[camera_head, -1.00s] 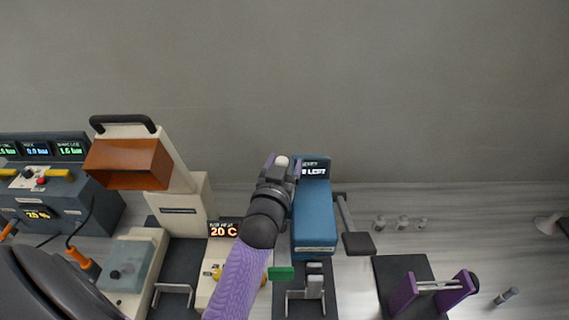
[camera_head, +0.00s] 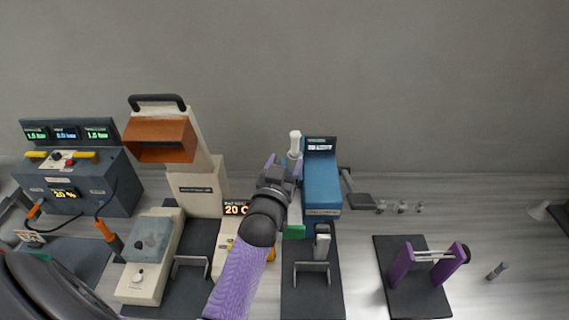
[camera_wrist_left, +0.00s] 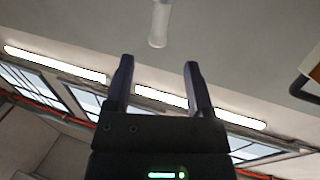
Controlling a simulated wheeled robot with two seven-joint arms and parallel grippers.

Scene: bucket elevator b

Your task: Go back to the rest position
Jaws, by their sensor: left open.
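My left arm comes up from the lower middle of the head view in a purple sleeve. Its dark left gripper (camera_head: 284,164) is raised in front of the blue machine (camera_head: 322,188). In the left wrist view the two fingers (camera_wrist_left: 158,80) stand wide apart with nothing between them. A whitish tube (camera_head: 295,142) shows beside the fingertips in the head view. In the left wrist view the tube (camera_wrist_left: 160,22) is beyond the fingertips, apart from them. My right gripper is not in view.
A cream machine with an orange hood (camera_head: 160,138) and a grey console with lit displays (camera_head: 85,180) stand left. A purple-sided stand (camera_head: 398,268) is on a dark mat at right. Small grey pieces (camera_head: 402,206) lie behind it. Floor at far right is mostly clear.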

